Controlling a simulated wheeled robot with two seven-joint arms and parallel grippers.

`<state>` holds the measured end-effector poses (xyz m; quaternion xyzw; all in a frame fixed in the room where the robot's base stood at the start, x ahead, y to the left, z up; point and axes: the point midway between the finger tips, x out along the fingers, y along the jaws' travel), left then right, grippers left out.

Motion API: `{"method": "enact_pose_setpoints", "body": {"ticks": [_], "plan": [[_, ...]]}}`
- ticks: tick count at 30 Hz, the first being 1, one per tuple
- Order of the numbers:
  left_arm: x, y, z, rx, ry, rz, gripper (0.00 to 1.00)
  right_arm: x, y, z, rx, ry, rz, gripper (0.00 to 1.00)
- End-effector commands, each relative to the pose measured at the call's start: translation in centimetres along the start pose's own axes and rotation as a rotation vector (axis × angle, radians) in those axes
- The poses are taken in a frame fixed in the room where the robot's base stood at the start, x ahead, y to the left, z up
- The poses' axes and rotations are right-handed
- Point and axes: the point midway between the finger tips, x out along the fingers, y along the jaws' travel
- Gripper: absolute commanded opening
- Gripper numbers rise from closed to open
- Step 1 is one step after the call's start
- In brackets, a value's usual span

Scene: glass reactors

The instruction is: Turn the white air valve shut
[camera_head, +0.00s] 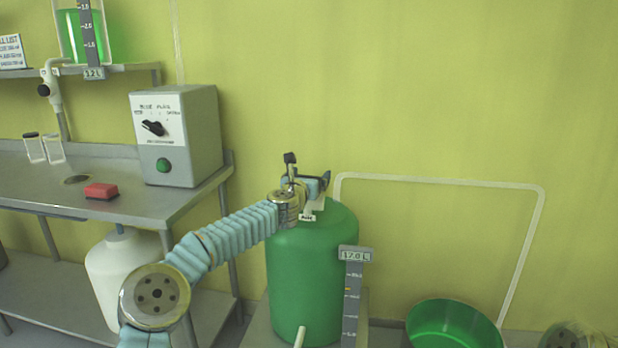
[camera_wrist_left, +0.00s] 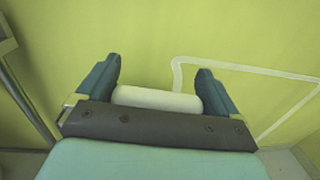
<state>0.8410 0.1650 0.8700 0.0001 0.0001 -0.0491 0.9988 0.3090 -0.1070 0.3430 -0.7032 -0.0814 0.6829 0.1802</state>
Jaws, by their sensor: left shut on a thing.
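The green tank (camera_head: 310,270) stands right of the bench, with a small label (camera_head: 307,218) near its top. My left gripper (camera_head: 314,184) is at the top of the tank and covers most of what is there. In the left wrist view, my left gripper (camera_wrist_left: 160,72) has a rounded white piece (camera_wrist_left: 157,99) between its two fingers and is shut on it. This looks like the white air valve. Its turn position is hidden in the head view.
A white hose (camera_head: 440,181) runs along the wall from the tank to the right. A green basin (camera_head: 452,325) and a level gauge (camera_head: 353,290) stand near the tank. The bench holds a grey control box (camera_head: 200,135) and a red block (camera_head: 101,191).

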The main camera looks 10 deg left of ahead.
Motion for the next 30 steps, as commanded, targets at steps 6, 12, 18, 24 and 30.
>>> {"method": "enact_pose_setpoints", "body": {"ticks": [6,12,18,24,30], "plan": [[0.0,-0.1,0.2,-0.002,0.0,-0.167,0.64,-0.6,-0.2,0.0,0.0,0.0,0.0,0.49],[-0.1,-0.5,0.3,0.002,0.0,-0.353,0.64,-1.5,-0.6,0.0,-0.002,-0.001,-0.001,0.49],[-0.2,-0.8,0.0,0.002,-0.001,-0.51,0.64,-1.5,-0.7,0.0,-0.002,-0.001,-0.002,0.49],[-0.3,-1.0,0.0,0.002,-0.001,-0.595,0.64,-1.5,-0.7,0.0,-0.002,-0.002,-0.002,0.49],[-0.3,-1.1,0.0,0.001,-0.001,-0.649,0.64,-1.5,-0.7,0.0,-0.002,-0.002,-0.002,0.49]]}}
